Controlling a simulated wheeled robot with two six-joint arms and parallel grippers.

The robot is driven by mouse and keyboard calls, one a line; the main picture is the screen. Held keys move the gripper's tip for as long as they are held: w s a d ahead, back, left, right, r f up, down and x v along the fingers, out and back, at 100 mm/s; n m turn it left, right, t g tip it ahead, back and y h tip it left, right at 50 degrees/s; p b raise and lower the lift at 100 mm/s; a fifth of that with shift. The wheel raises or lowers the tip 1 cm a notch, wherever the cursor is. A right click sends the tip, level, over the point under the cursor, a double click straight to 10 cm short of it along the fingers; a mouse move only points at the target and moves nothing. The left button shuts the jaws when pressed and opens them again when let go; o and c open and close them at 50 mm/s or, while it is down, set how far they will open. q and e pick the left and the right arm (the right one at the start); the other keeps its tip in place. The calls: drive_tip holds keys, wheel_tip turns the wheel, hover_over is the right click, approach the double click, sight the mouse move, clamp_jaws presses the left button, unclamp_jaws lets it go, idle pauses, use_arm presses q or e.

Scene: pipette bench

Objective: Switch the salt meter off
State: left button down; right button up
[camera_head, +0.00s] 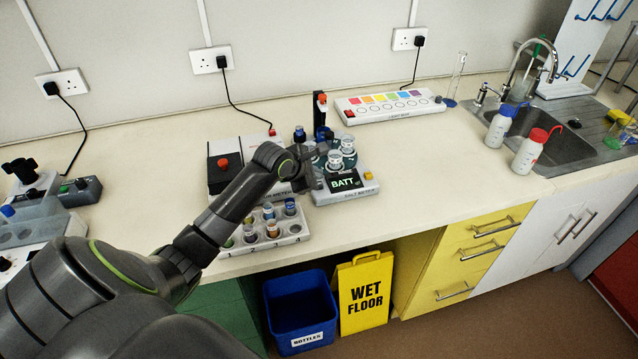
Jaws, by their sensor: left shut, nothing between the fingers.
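The salt meter (350,197) is a white box on the bench with its name on the front edge. My left gripper (318,163) is shut and empty, over the left part of the salt meter, left of the display and apart from the yellow button. My arm and gripper hide part of the meter's left side; I cannot tell whether they touch it. My right gripper is not in view.
Another meter (221,174) with a red knob stands left of my gripper, and a numbered vial rack (294,235) sits in front. The bench (430,165) to the right is clear up to two wash bottles (530,150) and the sink.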

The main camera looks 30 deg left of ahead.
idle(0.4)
use_arm(q)
drive_tip(key=shift+f+p, duration=0.2)
drive_tip(key=shift+p, duration=0.2)
drive_tip(key=shift+f, duration=0.2)
drive_tip(key=shift+f, duration=0.5)
idle(0.5)
drive_tip(key=shift+p, duration=0.3)
drive_tip(key=shift+r+p, duration=0.9)
drive_tip(key=shift+p, duration=0.5)
drive_tip(key=shift+r, duration=0.1)
